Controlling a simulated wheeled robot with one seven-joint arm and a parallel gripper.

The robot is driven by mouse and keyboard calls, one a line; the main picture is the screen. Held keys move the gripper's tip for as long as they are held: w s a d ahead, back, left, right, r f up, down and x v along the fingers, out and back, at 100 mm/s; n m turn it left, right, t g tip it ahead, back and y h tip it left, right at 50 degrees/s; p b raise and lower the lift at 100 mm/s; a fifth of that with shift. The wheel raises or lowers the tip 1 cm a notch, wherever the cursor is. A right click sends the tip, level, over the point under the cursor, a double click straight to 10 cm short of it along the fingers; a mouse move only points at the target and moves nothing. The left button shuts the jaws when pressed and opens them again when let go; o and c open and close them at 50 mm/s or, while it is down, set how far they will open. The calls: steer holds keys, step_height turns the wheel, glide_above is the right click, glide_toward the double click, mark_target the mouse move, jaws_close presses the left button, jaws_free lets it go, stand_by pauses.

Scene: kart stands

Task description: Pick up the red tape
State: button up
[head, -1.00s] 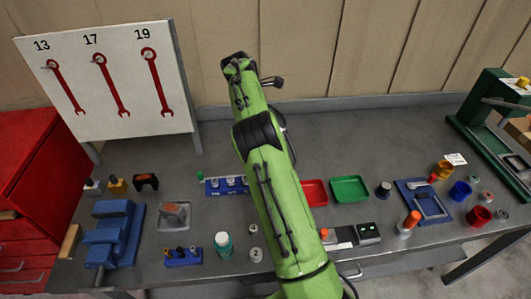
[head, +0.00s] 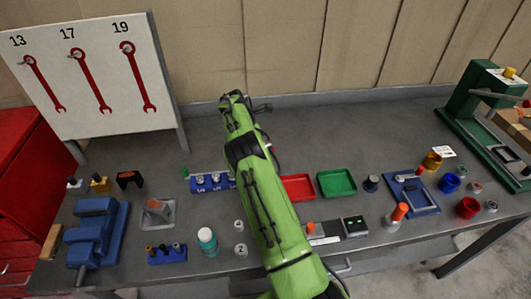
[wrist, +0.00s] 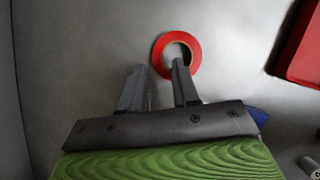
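The red tape (wrist: 176,37) is a flat red ring with an open centre, lying on the grey table top in the wrist view. My gripper (wrist: 158,67) is open, with a gap between its two dark fingers. The right fingertip overlaps the lower part of the ring in the picture. The left fingertip lies just below and left of the ring. I cannot tell how high the fingertips are above the table.
A red tray (head: 298,187) and a green tray (head: 337,183) lie right of my arm; the red tray's edge also shows in the wrist view (wrist: 300,45). A blue holder (head: 208,184) is left of the arm. The table behind is clear.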

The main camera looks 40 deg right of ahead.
steer(key=x, duration=0.3)
steer(key=shift+r, duration=0.15)
jaws_close()
step_height(320, 180, up, 10)
steer(key=p, duration=0.2)
